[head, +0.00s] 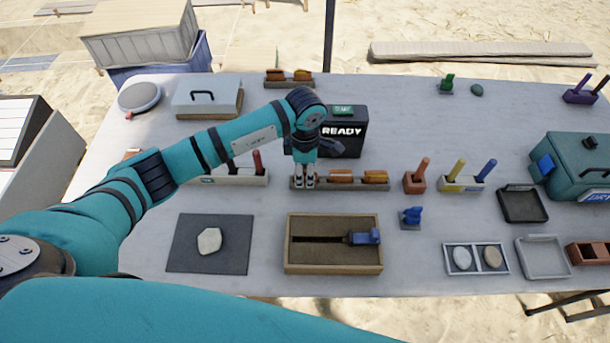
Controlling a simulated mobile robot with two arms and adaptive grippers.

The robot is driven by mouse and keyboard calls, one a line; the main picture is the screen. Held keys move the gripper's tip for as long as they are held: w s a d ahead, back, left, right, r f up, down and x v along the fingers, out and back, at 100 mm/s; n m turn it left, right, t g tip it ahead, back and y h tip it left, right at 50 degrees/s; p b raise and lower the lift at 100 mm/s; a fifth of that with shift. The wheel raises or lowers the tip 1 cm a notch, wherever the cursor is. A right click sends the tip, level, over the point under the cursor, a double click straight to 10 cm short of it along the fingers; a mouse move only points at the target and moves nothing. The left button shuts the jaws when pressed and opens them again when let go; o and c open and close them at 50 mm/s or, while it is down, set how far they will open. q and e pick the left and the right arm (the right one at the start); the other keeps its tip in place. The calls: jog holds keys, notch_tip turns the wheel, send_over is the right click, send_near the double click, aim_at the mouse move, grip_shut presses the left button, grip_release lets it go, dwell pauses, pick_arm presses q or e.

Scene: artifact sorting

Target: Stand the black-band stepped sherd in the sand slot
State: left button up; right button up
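My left gripper (305,182) points down at the left end of a narrow rack (334,187). Its two pale fingertips are close together, and I cannot tell whether something is between them. Two orange-brown sherds stand in the rack to its right, one near the middle (341,177) and one at the right end (375,177). Their bands and steps are too small to make out, so I cannot tell which is the black-band stepped sherd. The sand tray (333,265) lies in front of the rack, with a dark slot and a blue slider (365,237) at its right. My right gripper is not in view.
A black READY box (343,131) stands behind the rack. A dark mat (186,245) with a pale stone (209,241) lies left of the sand tray. A small blue piece (411,216) stands to its right. Holders with coloured handles line the right side.

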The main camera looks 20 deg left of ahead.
pick_arm(q)
grip_shut()
jog(key=shift+r, duration=0.1)
dwell(0.4)
